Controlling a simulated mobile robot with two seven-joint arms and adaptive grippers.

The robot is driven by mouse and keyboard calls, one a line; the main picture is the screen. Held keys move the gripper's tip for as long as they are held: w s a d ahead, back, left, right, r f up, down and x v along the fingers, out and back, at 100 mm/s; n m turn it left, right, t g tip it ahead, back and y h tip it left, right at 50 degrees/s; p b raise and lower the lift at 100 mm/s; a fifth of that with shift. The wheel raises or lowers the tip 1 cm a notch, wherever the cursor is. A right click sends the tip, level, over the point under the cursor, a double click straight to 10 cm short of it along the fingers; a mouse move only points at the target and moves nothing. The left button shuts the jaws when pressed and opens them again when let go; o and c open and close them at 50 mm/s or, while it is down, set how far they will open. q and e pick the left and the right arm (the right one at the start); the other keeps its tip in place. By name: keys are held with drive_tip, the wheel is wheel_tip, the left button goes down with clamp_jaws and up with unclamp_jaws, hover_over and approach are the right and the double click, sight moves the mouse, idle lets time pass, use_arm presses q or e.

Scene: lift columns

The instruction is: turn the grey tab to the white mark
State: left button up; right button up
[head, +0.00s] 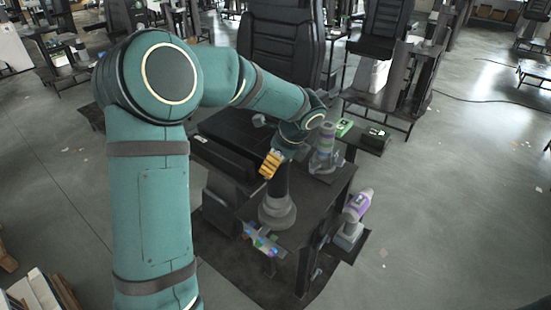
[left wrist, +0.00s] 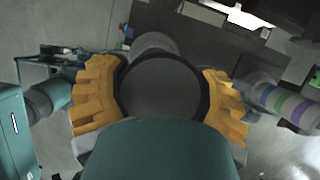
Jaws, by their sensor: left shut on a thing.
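My left gripper (head: 271,164), with yellow ridged fingers, is at a dark upright post (head: 275,186) on a small black table. The post rises from a round grey base (head: 277,211). In the left wrist view the yellow fingers of my left gripper (left wrist: 160,98) sit on either side of a dark round top (left wrist: 160,88) with a black rim, and are shut on it. I cannot make out the grey tab or the white mark; the fingers and wrist hide part of the post. My right gripper is not in view.
On the black table (head: 319,196), a grey tool with green and purple bands (head: 324,150) stands behind the post. A purple and grey tool (head: 355,207) stands at the right. A colourful small item (head: 261,240) lies at the front edge.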

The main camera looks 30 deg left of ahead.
use_arm(q)
drive_tip(key=shift+a+r+m, duration=0.1)
drive_tip(key=shift+r+m, duration=0.05)
drive_tip(key=shift+m, duration=0.45)
drive_tip(key=shift+w+t+p, duration=0.1)
drive_tip(key=shift+t+p, duration=0.2)
drive_tip(key=o, duration=1.3)
drive_tip(key=v, duration=1.2)
